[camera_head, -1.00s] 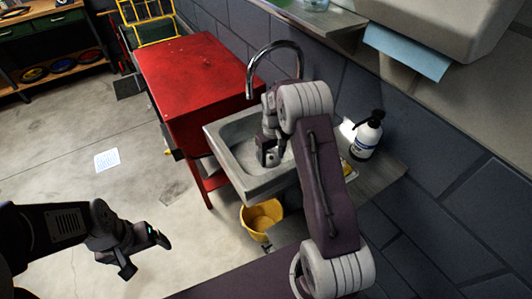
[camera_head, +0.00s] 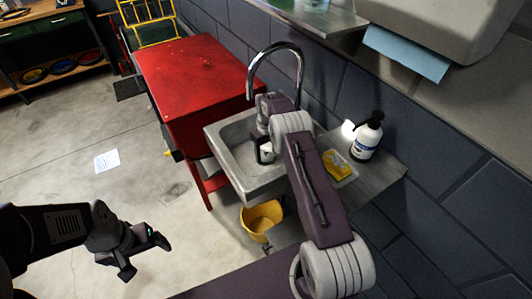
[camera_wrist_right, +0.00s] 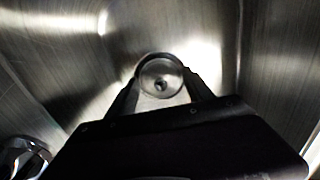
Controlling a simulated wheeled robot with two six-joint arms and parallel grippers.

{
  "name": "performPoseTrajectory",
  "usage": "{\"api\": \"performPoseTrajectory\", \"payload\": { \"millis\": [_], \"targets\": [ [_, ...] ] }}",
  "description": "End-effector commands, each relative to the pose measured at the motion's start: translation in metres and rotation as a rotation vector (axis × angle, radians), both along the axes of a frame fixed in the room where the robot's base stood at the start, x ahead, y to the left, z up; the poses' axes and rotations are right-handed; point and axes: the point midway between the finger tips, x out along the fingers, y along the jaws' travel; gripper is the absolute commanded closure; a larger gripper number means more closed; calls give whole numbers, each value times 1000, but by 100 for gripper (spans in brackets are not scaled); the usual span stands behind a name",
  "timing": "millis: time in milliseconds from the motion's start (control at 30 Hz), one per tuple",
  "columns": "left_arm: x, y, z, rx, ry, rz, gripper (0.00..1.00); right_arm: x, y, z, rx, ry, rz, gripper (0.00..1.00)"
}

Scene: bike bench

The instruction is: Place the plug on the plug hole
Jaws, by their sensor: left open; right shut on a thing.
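My right gripper (camera_head: 265,155) is down inside the grey metal sink (camera_head: 236,168). In the right wrist view its two dark fingers (camera_wrist_right: 160,85) close around a round piece with a dark rim and a metallic centre, which looks like the plug (camera_wrist_right: 161,78). The plug is too small to make out in the head view. I cannot tell whether it touches the sink floor. I cannot clearly identify the plug hole; a shiny rounded metal part (camera_wrist_right: 24,158) shows at the lower left of the wrist view. My left gripper (camera_head: 147,257) is open and empty over the floor.
A curved chrome faucet (camera_head: 275,50) rises behind the sink. A soap bottle (camera_head: 367,137) and yellow sponge (camera_head: 337,164) stand on the counter at right. A red cabinet (camera_head: 195,75) is at the left. A yellow bucket (camera_head: 261,217) sits below the sink.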

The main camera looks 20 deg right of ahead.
Motion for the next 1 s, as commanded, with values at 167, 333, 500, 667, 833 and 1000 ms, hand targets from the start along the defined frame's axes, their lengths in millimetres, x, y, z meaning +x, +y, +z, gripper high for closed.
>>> {"api": "performPoseTrajectory", "payload": {
  "millis": [167, 333, 500, 667, 833, 1000],
  "targets": [
    [0, 0, 2, 0, 0, 0, 13, 6, -1, -7, 1, 2, 0, 85],
    [0, 0, 2, 0, 0, 0, 13, 6, -1, -12, 0, 1, 0, 85],
    [0, 0, 2, 0, 0, 0, 13, 6, -1, -12, 0, 0, 0, 85],
    [0, 0, -1, 0, 0, 0, 13, 6, -1, -14, 0, 0, 0, 26],
    [0, 0, 0, 0, 0, 0, 13, 6, -1, -14, 0, 0, 0, 18],
    [0, 0, 2, 0, 0, 0, 13, 6, -1, -12, 0, 0, 0, 18]
  ]
}}
